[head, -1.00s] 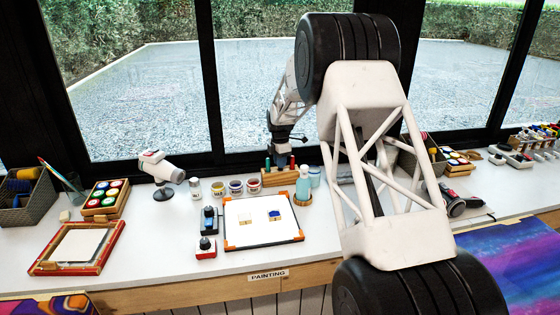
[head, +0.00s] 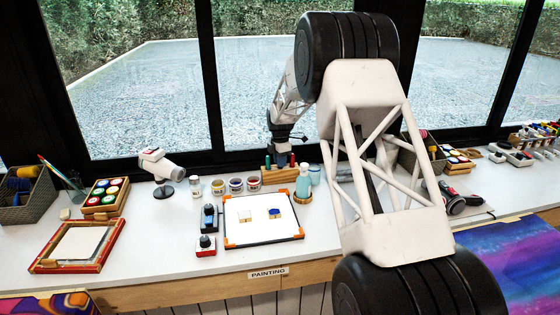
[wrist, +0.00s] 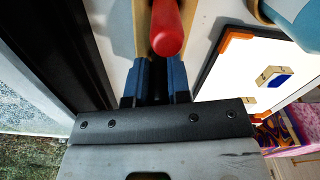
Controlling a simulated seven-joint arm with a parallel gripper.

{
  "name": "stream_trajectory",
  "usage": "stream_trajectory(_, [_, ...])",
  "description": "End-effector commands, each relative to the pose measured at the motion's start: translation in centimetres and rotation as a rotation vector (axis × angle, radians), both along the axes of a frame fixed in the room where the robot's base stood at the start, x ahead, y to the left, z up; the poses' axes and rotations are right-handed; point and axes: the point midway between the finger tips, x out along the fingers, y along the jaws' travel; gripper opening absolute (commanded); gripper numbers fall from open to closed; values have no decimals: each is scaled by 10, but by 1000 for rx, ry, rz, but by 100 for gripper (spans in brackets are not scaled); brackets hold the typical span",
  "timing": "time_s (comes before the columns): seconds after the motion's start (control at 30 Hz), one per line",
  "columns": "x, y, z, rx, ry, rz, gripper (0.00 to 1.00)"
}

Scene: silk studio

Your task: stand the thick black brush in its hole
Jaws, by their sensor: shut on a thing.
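The wooden brush block (head: 278,178) stands at the back of the white table, and its edge shows in the wrist view (wrist: 142,25). A red-handled tool (head: 292,159) and a green-topped one stand in it, at its right and left. My gripper (head: 281,158) points down over the block, between these two. In the wrist view my blue fingers (wrist: 156,82) are shut on a dark thing, apparently the thick black brush (wrist: 157,88). Most of it is hidden by the fingers. I cannot tell how deep it sits in the hole.
A pale blue bottle (head: 304,182) stands close to the block's right end. Paint jars (head: 237,186) stand to its left. A white board with orange corners (head: 262,225) lies in front. The dark window frame (head: 235,158) runs close behind.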

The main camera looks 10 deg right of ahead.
Motion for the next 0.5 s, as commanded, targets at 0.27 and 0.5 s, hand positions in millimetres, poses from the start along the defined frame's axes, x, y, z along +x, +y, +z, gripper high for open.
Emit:
stream_trajectory(0.27, [0,0,-2,0,0,0,3])
stream_trajectory(0.5, [0,0,-3,0,0,0,36])
